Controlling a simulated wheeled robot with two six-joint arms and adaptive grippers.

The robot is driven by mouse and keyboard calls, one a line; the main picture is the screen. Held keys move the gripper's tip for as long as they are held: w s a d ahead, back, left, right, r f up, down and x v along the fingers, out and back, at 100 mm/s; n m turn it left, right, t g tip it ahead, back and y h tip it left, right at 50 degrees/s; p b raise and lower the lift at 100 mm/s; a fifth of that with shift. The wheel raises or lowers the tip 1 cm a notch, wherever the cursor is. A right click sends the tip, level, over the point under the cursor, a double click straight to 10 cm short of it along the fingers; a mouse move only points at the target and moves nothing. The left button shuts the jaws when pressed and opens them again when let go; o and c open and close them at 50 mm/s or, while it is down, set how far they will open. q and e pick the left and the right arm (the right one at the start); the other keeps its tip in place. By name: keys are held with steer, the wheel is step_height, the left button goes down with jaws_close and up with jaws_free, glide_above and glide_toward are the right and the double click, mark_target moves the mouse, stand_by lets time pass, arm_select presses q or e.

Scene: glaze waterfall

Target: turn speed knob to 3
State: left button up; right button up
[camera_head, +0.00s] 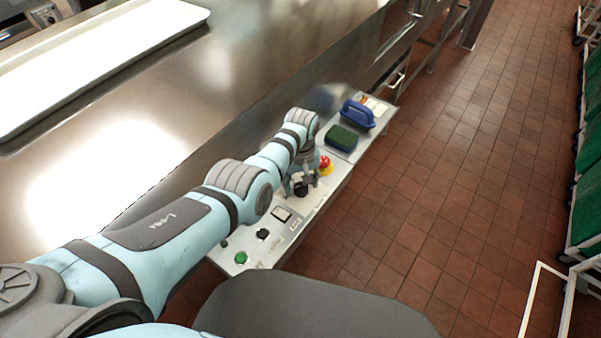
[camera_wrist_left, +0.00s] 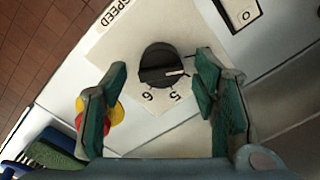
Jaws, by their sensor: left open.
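The speed knob (camera_wrist_left: 163,63) is black and round with a white pointer line, which points right in the left wrist view. It sits on a white plate marked SPEED (camera_wrist_left: 116,15), with the figures 5 and 6 visible below it; other figures are hidden. My left gripper (camera_wrist_left: 162,66) is open, with one green-padded finger on each side of the knob. I cannot tell whether either finger touches it. In the head view my left gripper (camera_head: 303,184) is over the control panel (camera_head: 262,247) and partly hides the knob. My right gripper is not in view.
A red and yellow button (camera_head: 325,166) lies just beyond the gripper. A small display (camera_head: 282,214) reading 0, a black control (camera_head: 263,234) and a green button (camera_head: 240,257) are nearer. A blue-handled tool (camera_head: 358,113) and green pad (camera_head: 341,138) lie at the far end.

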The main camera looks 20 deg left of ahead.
mark_target(301, 185)
arm_select(q)
step_height(301, 185, up, 11)
steer(key=shift+r, duration=0.15)
steer(key=shift+a, duration=0.1)
stand_by(0.3)
